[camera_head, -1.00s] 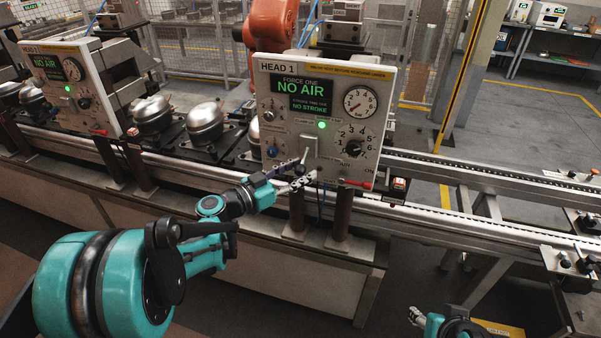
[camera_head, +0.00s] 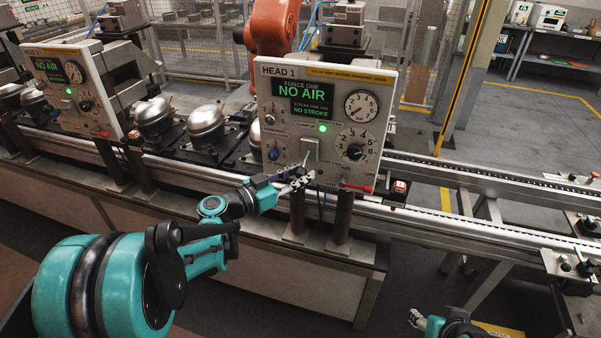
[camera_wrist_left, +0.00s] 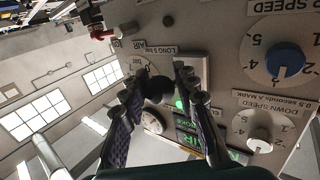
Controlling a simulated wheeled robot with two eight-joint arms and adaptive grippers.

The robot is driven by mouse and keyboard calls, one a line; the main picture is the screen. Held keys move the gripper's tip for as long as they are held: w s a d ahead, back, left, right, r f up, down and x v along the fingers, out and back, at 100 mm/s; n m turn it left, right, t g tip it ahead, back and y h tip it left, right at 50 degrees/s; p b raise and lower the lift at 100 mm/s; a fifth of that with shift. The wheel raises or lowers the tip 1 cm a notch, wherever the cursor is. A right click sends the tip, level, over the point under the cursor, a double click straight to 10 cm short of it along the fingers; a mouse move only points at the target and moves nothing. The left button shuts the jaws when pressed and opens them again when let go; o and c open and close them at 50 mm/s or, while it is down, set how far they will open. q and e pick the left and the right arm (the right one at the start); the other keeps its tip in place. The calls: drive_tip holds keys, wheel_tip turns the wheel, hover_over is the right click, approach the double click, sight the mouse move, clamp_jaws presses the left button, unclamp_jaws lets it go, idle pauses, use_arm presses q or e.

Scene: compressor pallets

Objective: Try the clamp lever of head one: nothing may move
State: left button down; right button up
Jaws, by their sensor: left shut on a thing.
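The HEAD 1 panel (camera_head: 384,85) stands upright in the middle of the head view. Its screen (camera_head: 303,97) reads NO AIR and NO STROKE, and a green lamp (camera_head: 323,128) is lit. The clamp lever (camera_head: 307,157) rises from a pale plate low on the panel. My left gripper (camera_head: 297,176) is at this lever, its fingers closed in around it. In the left wrist view, the lever's dark round knob (camera_wrist_left: 160,88) lies between the two fingers and partly hides the panel. My right gripper (camera_head: 416,318) is low at the right edge area, away from the panel; its finger gap is too small to tell.
A similar panel (camera_head: 97,62) stands at the left. Several silver compressors (camera_head: 205,125) sit on the line behind. A conveyor rail (camera_head: 480,185) runs to the right, and a red-tipped handle (camera_head: 358,187) sits below the panel. An orange robot arm (camera_head: 268,28) is behind.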

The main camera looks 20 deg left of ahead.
sight(302, 167)
use_arm(q)
wheel_tip(302, 167, up, 5)
drive_tip(key=n+g+y+p, duration=0.1)
drive_tip(key=g+p, duration=0.1)
drive_tip(key=p, duration=0.3)
drive_tip(key=n+g+y+p, duration=0.1)
drive_tip(key=n+g+p, duration=0.1)
drive_tip(key=p, duration=0.3)
drive_tip(key=shift+d+r+g, duration=0.1)
drive_tip(key=shift+r+g, duration=0.05)
drive_tip(key=shift+g, duration=0.25)
drive_tip(key=shift+w+r+n+g+y+p, duration=0.25)
drive_tip(key=shift+r+n+g+p, duration=0.25)
drive_tip(key=shift+g+p, duration=0.7)
drive_tip(key=c, duration=1.2)
unclamp_jaws()
drive_tip(key=shift+f, duration=0.1)
drive_tip(key=v, duration=1.2)
drive_tip(key=shift+s+d, duration=0.1)
drive_tip(key=shift+s, duration=0.05)
